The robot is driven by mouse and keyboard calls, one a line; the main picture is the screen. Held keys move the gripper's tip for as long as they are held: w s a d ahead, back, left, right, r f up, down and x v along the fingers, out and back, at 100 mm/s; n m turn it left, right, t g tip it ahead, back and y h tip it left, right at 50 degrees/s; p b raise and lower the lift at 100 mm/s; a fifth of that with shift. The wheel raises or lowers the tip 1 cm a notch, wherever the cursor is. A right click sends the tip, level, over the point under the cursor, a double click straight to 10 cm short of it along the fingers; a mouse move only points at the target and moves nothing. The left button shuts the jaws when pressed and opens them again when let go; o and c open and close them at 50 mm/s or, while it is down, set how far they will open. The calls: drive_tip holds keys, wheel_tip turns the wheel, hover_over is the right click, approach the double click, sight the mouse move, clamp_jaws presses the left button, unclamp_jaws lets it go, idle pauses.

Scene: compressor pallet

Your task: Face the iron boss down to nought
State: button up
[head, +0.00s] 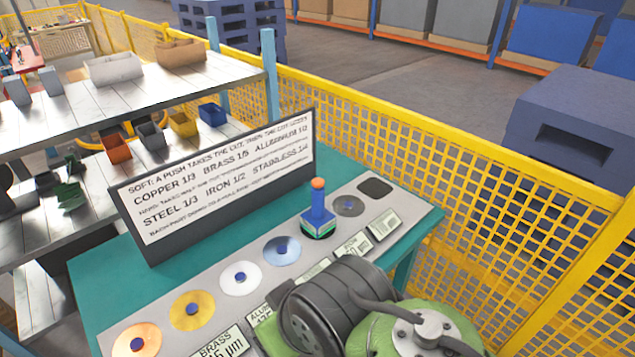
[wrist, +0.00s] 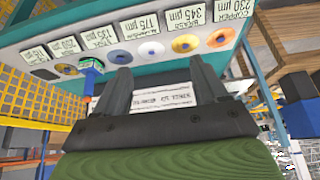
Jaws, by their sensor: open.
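A blue facing tool with an orange top (head: 318,212) stands upright on the grey panel, at the iron place in the row. It hides the iron boss beneath it. It also shows in the wrist view (wrist: 92,66), left of my fingers. The iron label (head: 351,246) lies in front of it and seems to read 250 µm in the wrist view (wrist: 64,46). My gripper (wrist: 160,68) is open, with nothing between its fingers. The fingers are apart from the tool. The head view shows my arm at the bottom, but not the fingertips clearly.
Copper (head: 137,338), brass (head: 192,310), aluminium (head: 240,278) and blue steel (head: 281,250) discs run left of the tool. A sign (head: 215,185) with material fractions stands behind. A yellow mesh fence (head: 470,170) borders the bench.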

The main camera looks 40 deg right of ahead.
clamp_jaws()
idle(0.5)
idle(1.3)
